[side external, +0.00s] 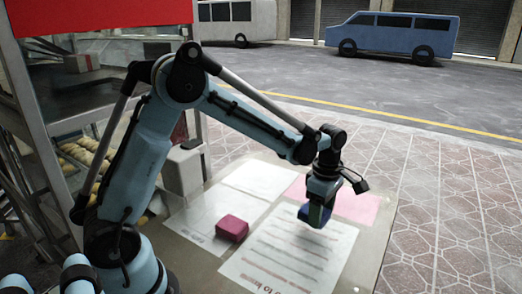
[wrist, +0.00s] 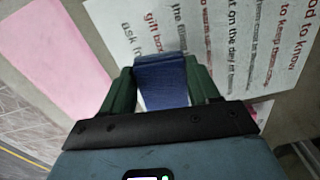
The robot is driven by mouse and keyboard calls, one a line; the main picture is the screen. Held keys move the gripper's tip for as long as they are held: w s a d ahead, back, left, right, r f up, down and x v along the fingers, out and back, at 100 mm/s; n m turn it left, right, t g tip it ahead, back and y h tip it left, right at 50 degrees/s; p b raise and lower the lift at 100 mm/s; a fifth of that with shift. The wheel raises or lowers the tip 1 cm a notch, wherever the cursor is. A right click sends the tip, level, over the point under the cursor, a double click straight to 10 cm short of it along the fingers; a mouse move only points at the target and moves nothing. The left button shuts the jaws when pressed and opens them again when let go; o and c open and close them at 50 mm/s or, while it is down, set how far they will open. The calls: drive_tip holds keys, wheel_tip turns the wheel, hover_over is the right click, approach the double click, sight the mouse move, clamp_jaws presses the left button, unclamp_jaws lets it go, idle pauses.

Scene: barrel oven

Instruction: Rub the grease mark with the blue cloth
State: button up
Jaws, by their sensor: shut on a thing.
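My gripper (side external: 319,214) is shut on the blue cloth (side external: 303,212). In the wrist view the cloth (wrist: 162,82) is a folded dark blue pad between my two green fingers (wrist: 121,92). It is over the upper part of the printed white sheet (side external: 285,252), near the pink sheet (side external: 353,206). Whether the cloth touches the sheet or hangs just above it, I cannot tell. I cannot make out the grease mark in either view; my gripper and the cloth hide part of the surface.
A magenta block (side external: 232,227) sits on the table left of the printed sheet. Another white sheet (side external: 243,179) lies behind it. A grey box (side external: 183,171) stands at the table's left edge. The table's right edge drops to paving. A blue van (side external: 397,36) is far behind.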

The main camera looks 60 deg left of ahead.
drive_tip(key=shift+r, duration=2.4)
drive_tip(key=shift+a+r, duration=0.1)
drive_tip(key=shift+a, duration=0.2)
drive_tip(key=w+a+r+n, duration=0.1)
drive_tip(key=a+r+n, duration=0.1)
drive_tip(key=a+n, duration=0.5)
drive_tip(key=m, duration=0.2)
hover_over(283, 190)
drive_tip(key=f, duration=0.5)
drive_tip(key=shift+s+d+f, duration=0.1)
drive_tip(key=shift+d+f, duration=0.2)
drive_tip(key=shift+f, duration=0.1)
drive_tip(key=shift+a+f, duration=0.3)
drive_tip(key=shift+f, duration=1.95)
drive_tip(key=shift+f, duration=0.1)
